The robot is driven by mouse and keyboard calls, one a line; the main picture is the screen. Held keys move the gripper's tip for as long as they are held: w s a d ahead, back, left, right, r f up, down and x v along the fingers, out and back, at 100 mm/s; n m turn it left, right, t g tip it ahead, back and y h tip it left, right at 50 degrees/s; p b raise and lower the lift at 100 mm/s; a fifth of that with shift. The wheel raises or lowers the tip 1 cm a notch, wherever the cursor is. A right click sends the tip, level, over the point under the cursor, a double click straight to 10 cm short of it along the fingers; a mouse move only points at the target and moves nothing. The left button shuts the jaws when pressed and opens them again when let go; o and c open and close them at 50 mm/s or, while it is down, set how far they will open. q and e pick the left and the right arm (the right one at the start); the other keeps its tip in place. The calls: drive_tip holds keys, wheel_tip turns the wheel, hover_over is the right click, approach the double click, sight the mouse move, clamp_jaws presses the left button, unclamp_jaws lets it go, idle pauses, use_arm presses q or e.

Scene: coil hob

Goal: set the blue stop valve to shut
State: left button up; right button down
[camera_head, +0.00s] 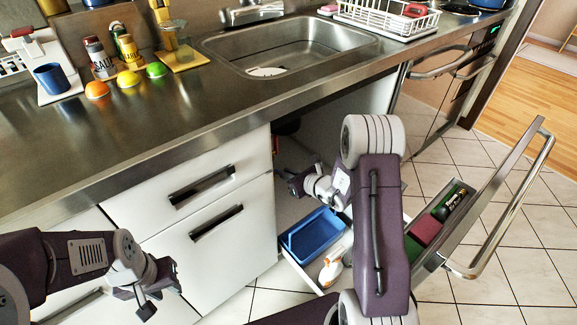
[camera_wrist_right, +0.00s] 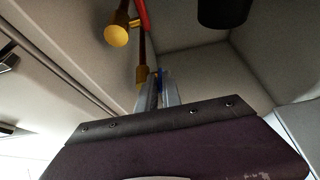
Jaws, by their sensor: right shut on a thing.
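The blue stop valve shows in the right wrist view as a small blue handle (camera_wrist_right: 161,74) beside a brass fitting (camera_wrist_right: 142,75) on a brown pipe. My right gripper (camera_wrist_right: 159,90) is shut on this blue handle; its fingers hide most of it, so its angle cannot be read. In the head view my right gripper (camera_head: 290,180) reaches into the open cupboard under the sink, and the valve is hidden there. My left gripper (camera_head: 160,293) is open and empty in front of the white drawers, away from the cupboard.
A brass valve (camera_wrist_right: 117,35) with a red handle (camera_wrist_right: 143,14) is close by on the same pipe. A dark cylinder (camera_wrist_right: 223,12) hangs to the right. Below my right arm, a pulled-out drawer holds a blue tray (camera_head: 312,235) and bottles. The counter edge is above.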

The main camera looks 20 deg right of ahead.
use_arm(q)
drive_tip(key=shift+r+p, duration=1.35)
drive_tip(key=shift+r, duration=0.6)
use_arm(e)
drive_tip(key=shift+w+a+r+g+h, duration=0.1)
drive_tip(key=shift+w+r+g+h, duration=0.25)
drive_tip(key=shift+g, duration=0.55)
drive_tip(key=shift+s, duration=0.1)
drive_tip(key=c, duration=1.5)
unclamp_jaws()
drive_tip(key=shift+r, duration=0.1)
